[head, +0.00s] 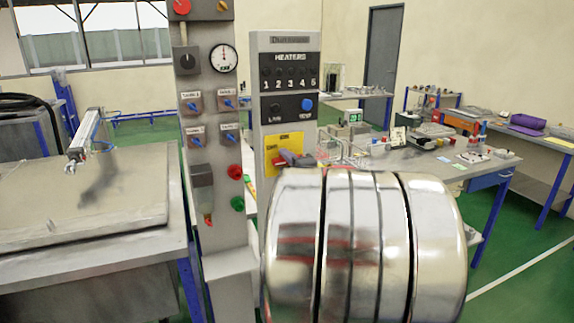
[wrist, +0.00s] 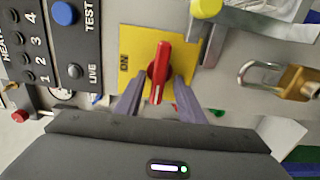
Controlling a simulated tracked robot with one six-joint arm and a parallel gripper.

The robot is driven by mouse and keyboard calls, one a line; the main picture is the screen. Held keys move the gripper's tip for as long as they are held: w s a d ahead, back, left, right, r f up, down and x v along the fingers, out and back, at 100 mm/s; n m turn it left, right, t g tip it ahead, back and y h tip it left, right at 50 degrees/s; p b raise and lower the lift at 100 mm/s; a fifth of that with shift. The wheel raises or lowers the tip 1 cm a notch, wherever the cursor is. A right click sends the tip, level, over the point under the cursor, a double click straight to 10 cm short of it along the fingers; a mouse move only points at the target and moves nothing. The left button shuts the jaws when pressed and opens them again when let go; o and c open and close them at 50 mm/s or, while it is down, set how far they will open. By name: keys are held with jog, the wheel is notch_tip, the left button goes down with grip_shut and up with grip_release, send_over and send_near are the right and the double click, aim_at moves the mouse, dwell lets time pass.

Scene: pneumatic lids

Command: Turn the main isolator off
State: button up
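The main isolator is a red rotary handle (wrist: 160,72) on a square yellow plate (wrist: 132,42) marked ON. In the wrist view the handle's long side runs nearly up and down the picture, with the ON label to its left. My gripper (wrist: 158,84) is open. Its two grey fingers stand on either side of the handle's lower end, with yellow showing between each finger and the handle. In the head view the yellow plate (head: 270,142) is on the lower part of the heater panel, and my gripper (head: 297,159) covers part of the handle.
The heater panel (head: 256,92) has numbered indicators and a blue TEST button (wrist: 64,13). A brass padlock (wrist: 298,83) and a yellow-capped part (wrist: 207,8) are near the plate. A grey column (head: 214,135) with a gauge and switches stands left of the panel.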

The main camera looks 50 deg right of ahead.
jog(key=v, duration=1.3)
jog(key=shift+s, duration=0.3)
jog(key=shift+a+f, duration=0.1)
